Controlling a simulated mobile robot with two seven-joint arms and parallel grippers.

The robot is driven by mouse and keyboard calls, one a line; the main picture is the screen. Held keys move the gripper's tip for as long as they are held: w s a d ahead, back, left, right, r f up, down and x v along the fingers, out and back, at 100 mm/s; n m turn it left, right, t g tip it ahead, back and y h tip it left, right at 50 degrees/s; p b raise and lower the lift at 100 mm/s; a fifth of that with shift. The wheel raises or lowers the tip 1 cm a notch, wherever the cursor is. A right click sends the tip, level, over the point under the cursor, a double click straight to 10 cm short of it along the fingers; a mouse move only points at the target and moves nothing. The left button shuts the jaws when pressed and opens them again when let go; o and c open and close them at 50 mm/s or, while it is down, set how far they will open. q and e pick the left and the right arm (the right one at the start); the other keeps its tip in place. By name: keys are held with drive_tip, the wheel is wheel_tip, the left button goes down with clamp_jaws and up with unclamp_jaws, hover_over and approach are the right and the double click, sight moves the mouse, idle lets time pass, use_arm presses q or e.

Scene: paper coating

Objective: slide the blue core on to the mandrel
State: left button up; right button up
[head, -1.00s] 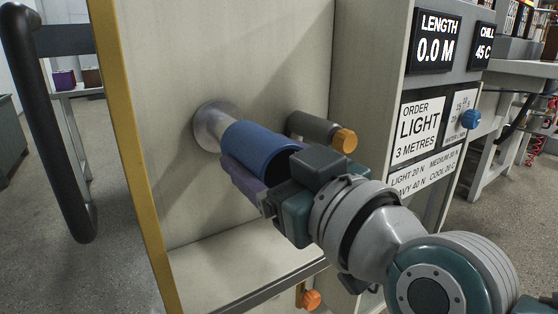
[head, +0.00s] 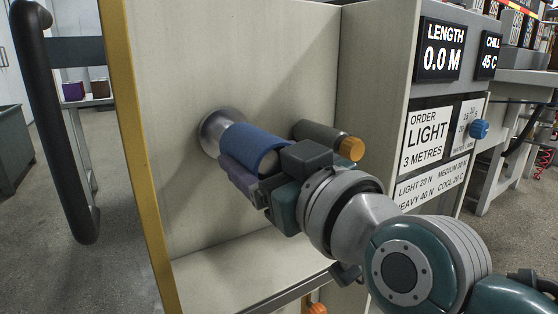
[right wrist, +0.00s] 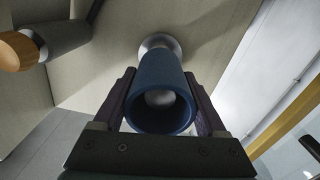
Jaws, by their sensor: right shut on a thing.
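The blue core (head: 246,143) is a hollow tube around the grey mandrel (head: 272,168), which sticks out from the pale panel. The mandrel's rounded end shows inside the core's near mouth. A short bare grey stretch and the round flange (head: 216,125) show behind the core. In the right wrist view the core (right wrist: 160,78) points away toward the flange (right wrist: 160,42), with the mandrel end (right wrist: 160,98) inside it. My right gripper (head: 250,160) is shut on the core, one purple finger (right wrist: 119,98) on each side. My left gripper is not in view.
A grey roller with an orange end (head: 350,148) sticks out just right of the core. A side wall with displays (head: 440,50) and a blue knob (head: 479,129) stands at right. A yellow edge (head: 135,150) and a black handle (head: 50,120) are at left. A ledge (head: 240,265) lies below.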

sight(269, 162)
drive_tip(key=shift+b+x, duration=0.65)
drive_tip(key=shift+x, duration=0.3)
drive_tip(key=shift+b+x, duration=1.15)
drive_tip(key=shift+x, duration=0.35)
drive_tip(key=o, duration=1.3)
drive_tip(key=shift+s+d+r+p, duration=0.1)
drive_tip(key=shift+s+d+p, duration=0.3)
drive_tip(key=shift+p, duration=0.1)
drive_tip(key=p+v, duration=0.3)
drive_tip(key=v, duration=0.4)
drive_tip(key=shift+s+d+p, duration=0.15)
drive_tip(key=shift+s+p, duration=0.1)
drive_tip(key=shift+p, duration=0.05)
drive_tip(key=shift+s+d, duration=0.35)
drive_tip(key=shift+s, duration=0.2)
